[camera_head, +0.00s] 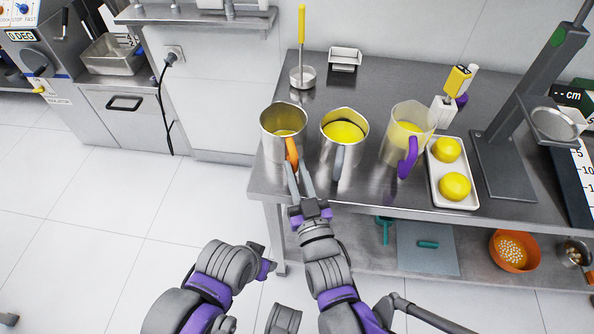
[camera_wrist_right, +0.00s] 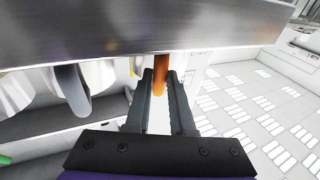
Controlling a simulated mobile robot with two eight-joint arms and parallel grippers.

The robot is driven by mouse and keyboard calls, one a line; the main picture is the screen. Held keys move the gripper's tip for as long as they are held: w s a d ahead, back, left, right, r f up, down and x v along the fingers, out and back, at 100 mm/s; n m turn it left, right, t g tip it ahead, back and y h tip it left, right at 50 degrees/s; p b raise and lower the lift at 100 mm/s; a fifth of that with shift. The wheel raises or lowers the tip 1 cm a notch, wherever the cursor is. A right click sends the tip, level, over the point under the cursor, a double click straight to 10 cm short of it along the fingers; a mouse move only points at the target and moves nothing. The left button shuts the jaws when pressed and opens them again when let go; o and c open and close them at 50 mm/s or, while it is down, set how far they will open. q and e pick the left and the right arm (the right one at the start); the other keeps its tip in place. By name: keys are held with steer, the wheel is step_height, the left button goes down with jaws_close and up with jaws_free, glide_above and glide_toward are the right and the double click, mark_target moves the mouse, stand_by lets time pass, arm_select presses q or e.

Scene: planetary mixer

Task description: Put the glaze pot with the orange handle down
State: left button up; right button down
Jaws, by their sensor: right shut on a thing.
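The right wrist view shows the orange handle (camera_wrist_right: 159,76) between the two dark fingers. My left gripper (camera_head: 264,264) is low, in front of the table and apart from the pots; its jaws are not clear.
Close right of the pot stands a steel jug with a grey handle (camera_head: 338,160), then a clear jug with a purple handle (camera_head: 408,158). A white tray (camera_head: 436,190) holds two yellow domes. A yellow-handled tool (camera_head: 302,76) stands behind. Table top is clear between them.

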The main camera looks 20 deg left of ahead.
steer(key=c, duration=0.8)
jaws_free()
steer(key=shift+o, duration=0.2)
steer(key=shift+s+d, duration=0.1)
steer(key=shift+s, duration=0.05)
steer(key=v, duration=1.1)
steer(key=shift+s+d+p, duration=0.15)
steer(key=shift+s+p, duration=0.2)
steer(key=shift+w+d, duration=0.1)
